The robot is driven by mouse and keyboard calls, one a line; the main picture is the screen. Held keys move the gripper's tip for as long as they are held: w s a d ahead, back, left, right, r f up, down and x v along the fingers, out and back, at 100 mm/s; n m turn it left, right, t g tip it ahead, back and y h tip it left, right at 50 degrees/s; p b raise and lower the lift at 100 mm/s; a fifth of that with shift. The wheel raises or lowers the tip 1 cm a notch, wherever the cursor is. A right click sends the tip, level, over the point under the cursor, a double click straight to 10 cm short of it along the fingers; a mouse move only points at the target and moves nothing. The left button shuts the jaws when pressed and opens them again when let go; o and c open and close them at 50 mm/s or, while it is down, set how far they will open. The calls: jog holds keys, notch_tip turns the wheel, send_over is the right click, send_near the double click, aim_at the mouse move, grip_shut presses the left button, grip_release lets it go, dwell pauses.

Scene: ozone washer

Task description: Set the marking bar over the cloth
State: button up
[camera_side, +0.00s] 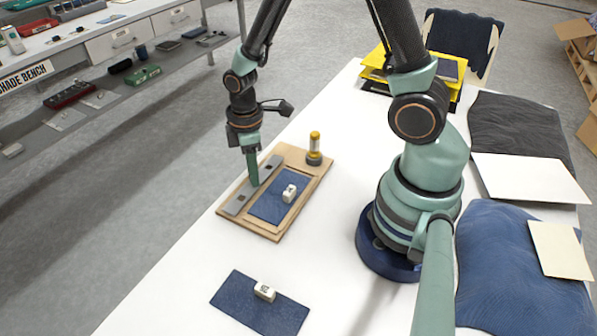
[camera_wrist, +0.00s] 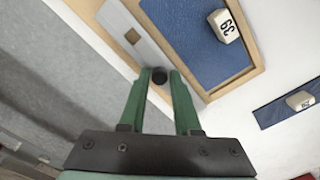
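The marking bar (camera_side: 240,202) is a flat grey strip lying along the left side of a wooden board (camera_side: 318,172). The wrist view shows the bar (camera_wrist: 119,22) with a square opening and a dark round knob (camera_wrist: 159,75). A blue cloth (camera_side: 267,208) lies in the board's frame beside the bar, under a white block (camera_side: 289,193); the wrist view shows the block (camera_wrist: 223,26) marked 39. My gripper (camera_side: 254,184) points down at the bar. In the wrist view its green fingertips (camera_wrist: 160,72) stand on either side of the knob, with slight gaps visible.
A yellow-topped stamp (camera_side: 314,148) stands at the board's right corner. Another blue cloth (camera_side: 240,299) with a white block (camera_side: 264,291) lies nearer the camera. Dark and blue fabric piles (camera_side: 520,270) lie at the right. White table between is clear.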

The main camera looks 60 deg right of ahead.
grip_shut()
dwell(1.2)
